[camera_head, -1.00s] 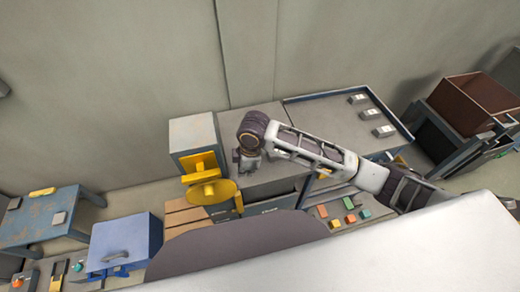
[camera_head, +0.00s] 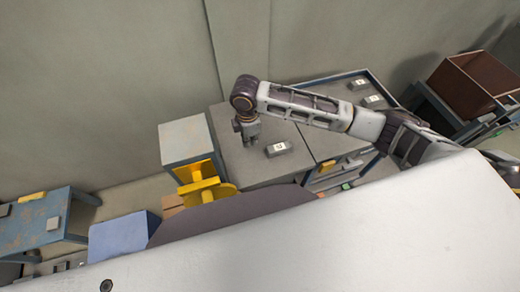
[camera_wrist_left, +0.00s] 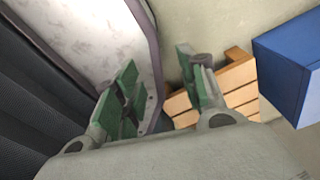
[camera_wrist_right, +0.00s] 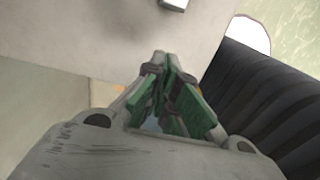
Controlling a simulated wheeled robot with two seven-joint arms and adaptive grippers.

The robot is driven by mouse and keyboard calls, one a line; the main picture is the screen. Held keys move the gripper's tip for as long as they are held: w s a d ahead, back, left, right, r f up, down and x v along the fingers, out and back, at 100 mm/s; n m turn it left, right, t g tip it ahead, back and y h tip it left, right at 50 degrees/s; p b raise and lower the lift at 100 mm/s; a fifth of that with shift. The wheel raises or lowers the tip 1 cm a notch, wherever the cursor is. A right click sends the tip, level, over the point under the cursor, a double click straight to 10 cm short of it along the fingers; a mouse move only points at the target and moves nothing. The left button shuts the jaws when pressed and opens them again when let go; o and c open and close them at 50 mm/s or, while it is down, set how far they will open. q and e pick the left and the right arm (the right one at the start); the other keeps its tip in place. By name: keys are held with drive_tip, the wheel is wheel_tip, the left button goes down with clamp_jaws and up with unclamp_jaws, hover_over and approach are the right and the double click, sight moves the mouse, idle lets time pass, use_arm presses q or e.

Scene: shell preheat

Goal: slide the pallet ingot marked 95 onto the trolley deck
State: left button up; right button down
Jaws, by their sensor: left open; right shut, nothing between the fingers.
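A grey ingot (camera_head: 279,149) with a white label lies on a flat grey top (camera_head: 255,172); the marking is too small to read. My right gripper (camera_head: 250,140) points down just left of this ingot, apart from it, shut and empty. In the right wrist view its fingers (camera_wrist_right: 162,62) are together, and a grey block (camera_wrist_right: 173,3) shows at the top edge. Two more labelled ingots (camera_head: 357,84) lie on the blue-framed top (camera_head: 325,85) at the right. My left gripper (camera_wrist_left: 158,72) is open and empty beside wooden slats (camera_wrist_left: 232,85). I cannot tell which ingot reads 95.
A blue box (camera_head: 118,238) and a blue table (camera_head: 35,222) are farther left. A brown bin (camera_head: 482,82) stands at the right. My forearm hides part of the blue-framed top.

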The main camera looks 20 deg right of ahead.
approach(261, 156)
drive_tip(key=a+f, duration=0.1)
drive_tip(key=f, duration=0.1)
drive_tip(key=a+f, duration=0.1)
drive_tip(key=f, duration=0.1)
drive_tip(key=a+f, duration=0.1)
drive_tip(key=a, duration=0.1)
drive_tip(key=shift+s+a+f, duration=0.1)
drive_tip(key=shift+f, duration=0.3)
drive_tip(key=shift+d+f, duration=0.15)
drive_tip(key=shift+d, duration=0.95)
drive_tip(key=shift+d+p, duration=0.35)
drive_tip(key=shift+d, duration=0.5)
use_arm(q)
drive_tip(key=shift+s+d+r, duration=0.15)
drive_tip(key=shift+d+r, duration=0.15)
drive_tip(key=shift+d, duration=0.35)
use_arm(e)
drive_tip(key=shift+d, duration=0.1)
